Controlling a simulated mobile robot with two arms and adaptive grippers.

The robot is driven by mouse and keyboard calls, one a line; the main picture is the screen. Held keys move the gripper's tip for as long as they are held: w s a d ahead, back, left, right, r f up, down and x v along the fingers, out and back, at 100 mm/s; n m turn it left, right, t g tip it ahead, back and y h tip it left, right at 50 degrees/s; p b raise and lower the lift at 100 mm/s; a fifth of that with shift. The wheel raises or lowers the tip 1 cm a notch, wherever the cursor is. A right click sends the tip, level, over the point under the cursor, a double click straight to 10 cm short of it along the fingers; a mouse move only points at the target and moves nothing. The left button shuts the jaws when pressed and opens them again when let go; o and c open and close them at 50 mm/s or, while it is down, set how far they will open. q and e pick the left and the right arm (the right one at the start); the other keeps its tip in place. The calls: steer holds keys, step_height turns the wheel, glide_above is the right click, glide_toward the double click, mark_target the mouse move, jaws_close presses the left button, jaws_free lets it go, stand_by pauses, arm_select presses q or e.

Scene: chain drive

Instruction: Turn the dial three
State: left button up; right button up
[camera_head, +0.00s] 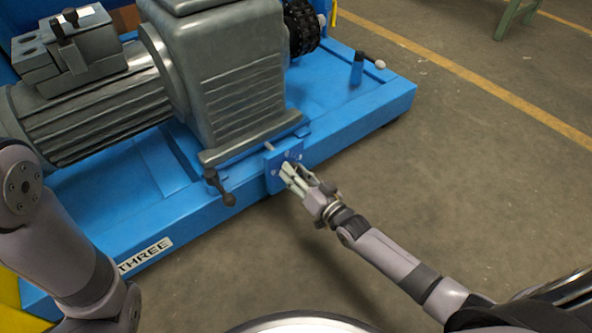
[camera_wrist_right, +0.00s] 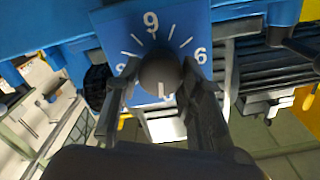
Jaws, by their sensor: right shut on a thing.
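The dial is a dark round knob (camera_wrist_right: 160,75) on a blue plate (camera_wrist_right: 190,18). The plate carries white tick marks, with a 9 and a 6 legible in the right wrist view; another numeral is partly hidden. A white mark shows on the knob's near face. In the head view the blue plate (camera_head: 271,178) is on the front of the blue base, and my gripper covers the knob. My right gripper (camera_head: 291,172) is shut on the knob, one finger on each side. In the head view my left arm is at the left edge; its gripper is out of view.
The blue machine base (camera_head: 215,207) carries a grey motor and gearbox (camera_head: 235,75). A label reading THREE (camera_head: 145,256) is on its front. A black-handled lever (camera_head: 219,187) sticks out left of the plate.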

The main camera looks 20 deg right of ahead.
steer(key=m+p, duration=0.1)
steer(key=m, duration=0.8)
steer(key=shift+d+f+m, duration=0.1)
steer(key=shift+m, duration=0.3)
stand_by(0.4)
steer(key=o, duration=1.2)
steer(key=shift+c, duration=0.2)
steer(key=shift+s, duration=0.1)
steer(key=v, duration=1.1)
steer(key=shift+s+d, duration=0.15)
steer(key=shift+s, duration=0.25)
